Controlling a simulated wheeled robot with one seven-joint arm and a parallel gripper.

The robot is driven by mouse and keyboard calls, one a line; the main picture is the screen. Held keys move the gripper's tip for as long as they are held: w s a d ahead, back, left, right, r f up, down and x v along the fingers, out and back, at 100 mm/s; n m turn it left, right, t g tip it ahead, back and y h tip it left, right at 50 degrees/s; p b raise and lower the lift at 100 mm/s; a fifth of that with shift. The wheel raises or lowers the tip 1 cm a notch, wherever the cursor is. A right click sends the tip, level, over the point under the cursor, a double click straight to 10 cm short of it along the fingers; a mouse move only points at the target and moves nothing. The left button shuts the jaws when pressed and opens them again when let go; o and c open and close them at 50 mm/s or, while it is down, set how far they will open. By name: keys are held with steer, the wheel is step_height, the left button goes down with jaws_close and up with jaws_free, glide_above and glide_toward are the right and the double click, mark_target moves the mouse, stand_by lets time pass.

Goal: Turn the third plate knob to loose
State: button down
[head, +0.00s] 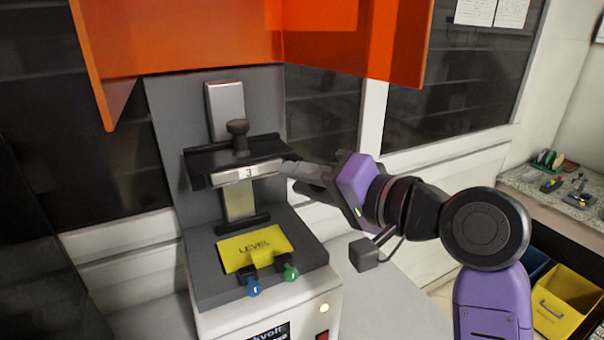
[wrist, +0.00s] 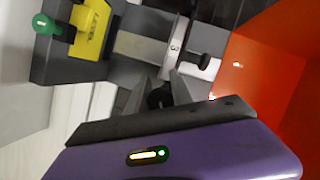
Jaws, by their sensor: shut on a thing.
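The plate (head: 225,177) marked 3 sits on the grey machine's column, and its pale label also shows in the wrist view (wrist: 175,45). My gripper (head: 290,170) is at the right end of this plate. In the wrist view my gripper (wrist: 162,88) is shut on a small dark round plate knob (wrist: 160,97) between its fingers. The head view hides this knob behind the fingers. A separate black top knob (head: 237,129) stands upright above the plate, clear of the gripper; it also shows in the wrist view (wrist: 205,63). Which way the held knob is turned cannot be told.
An orange cover (head: 180,40) hangs open above the machine. Below the plate lies a yellow LEVEL card (head: 255,247), with a blue knob (head: 253,288) and a green knob (head: 291,272) at its front edge. A yellow bin (head: 565,300) is at the right.

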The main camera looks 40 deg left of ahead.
steer(key=n+t+h, duration=0.1)
steer(key=n, duration=0.2)
steer(key=n+t+h, duration=0.1)
steer(key=n+t, duration=0.1)
steer(key=w+n+t+h, duration=0.1)
steer(key=n, duration=0.2)
steer(key=shift+d+f+n, duration=0.25)
steer(key=shift+f+n, duration=0.05)
steer(key=shift+f, duration=0.1)
stand_by(0.5)
steer(key=shift+t, duration=0.3)
steer(key=c, duration=1.2)
jaws_free()
steer(key=shift+o, duration=0.2)
steer(key=v, duration=0.7)
steer(key=shift+d+r+b, duration=0.25)
steer(key=shift+d+b, duration=0.05)
steer(key=shift+b, duration=0.1)
